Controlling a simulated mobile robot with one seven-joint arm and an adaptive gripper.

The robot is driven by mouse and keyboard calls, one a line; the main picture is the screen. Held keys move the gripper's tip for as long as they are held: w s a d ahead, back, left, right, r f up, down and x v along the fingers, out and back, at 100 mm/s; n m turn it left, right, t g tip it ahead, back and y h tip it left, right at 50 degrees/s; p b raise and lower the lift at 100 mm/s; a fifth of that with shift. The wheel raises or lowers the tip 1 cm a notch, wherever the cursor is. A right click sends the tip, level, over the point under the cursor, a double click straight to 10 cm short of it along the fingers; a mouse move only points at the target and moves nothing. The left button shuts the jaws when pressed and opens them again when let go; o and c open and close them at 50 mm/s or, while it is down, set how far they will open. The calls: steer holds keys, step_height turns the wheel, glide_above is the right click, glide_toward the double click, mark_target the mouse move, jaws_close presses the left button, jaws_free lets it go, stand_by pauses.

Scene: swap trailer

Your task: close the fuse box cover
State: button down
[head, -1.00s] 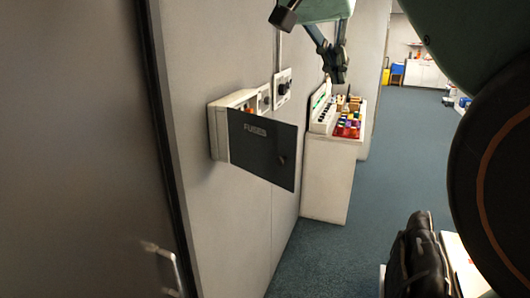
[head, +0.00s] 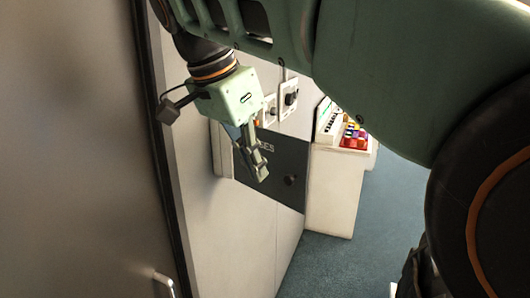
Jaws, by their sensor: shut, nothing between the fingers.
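The fuse box (head: 219,150) is a pale box on the wall, left of centre, largely hidden behind my gripper. Its dark grey cover (head: 285,195) stands open, swung out from the box towards the right. The cover has a round black knob (head: 290,180) near its right edge. My gripper (head: 261,173) is shut and empty, pointing down in front of the cover's left part. It hides the start of the "FUSES" label. I cannot tell whether it touches the cover.
A switch plate (head: 289,97) is on the wall behind the cover. A white cabinet (head: 335,190) with coloured items on top stands beyond it. A grey door or panel (head: 80,150) fills the left side. Blue floor (head: 365,230) is clear at the right.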

mark_target(279, 175)
steer(key=w+d+f+p, duration=0.1)
steer(key=w+d+f, duration=0.2)
steer(key=w+d, duration=0.1)
steer(key=shift+f, duration=0.4)
steer(key=shift+d, duration=0.1)
